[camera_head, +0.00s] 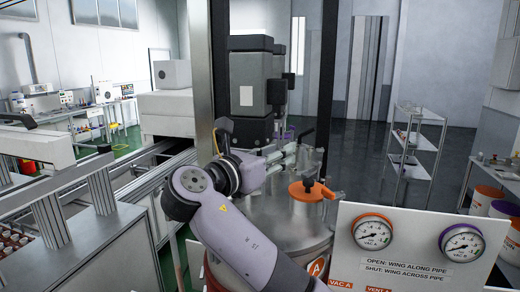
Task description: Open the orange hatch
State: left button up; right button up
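The orange hatch (306,192) is a round orange cover on top of a metal vessel (290,218), right of centre. It looks closed, lying flat on the lid, with a dark clamp or handle at its top. My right arm comes up from the bottom and bends at a lilac joint on the left. Its wrist points right, and my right gripper (288,160) is above the vessel lid, to the left of the hatch and apart from it. The gripper's fingers blend with metal parts, so their opening is unclear. My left gripper is out of view.
A tall grey motor housing (251,85) stands behind the gripper. A white panel (400,260) with an orange-rimmed gauge (373,232) and a purple-rimmed gauge (462,242) stands in front right of the vessel. A conveyor (95,170) lies left.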

jog(key=shift+s+a+r, duration=0.4)
jog(key=shift+s+a, duration=0.15)
jog(key=shift+s, duration=0.15)
jog(key=shift+s+a+r, duration=0.45)
jog(key=shift+s+a, duration=0.05)
jog(key=shift+s, duration=0.2)
jog(key=shift+s+a+r, duration=0.4)
jog(key=shift+s+a, duration=0.15)
jog(key=shift+s, duration=0.15)
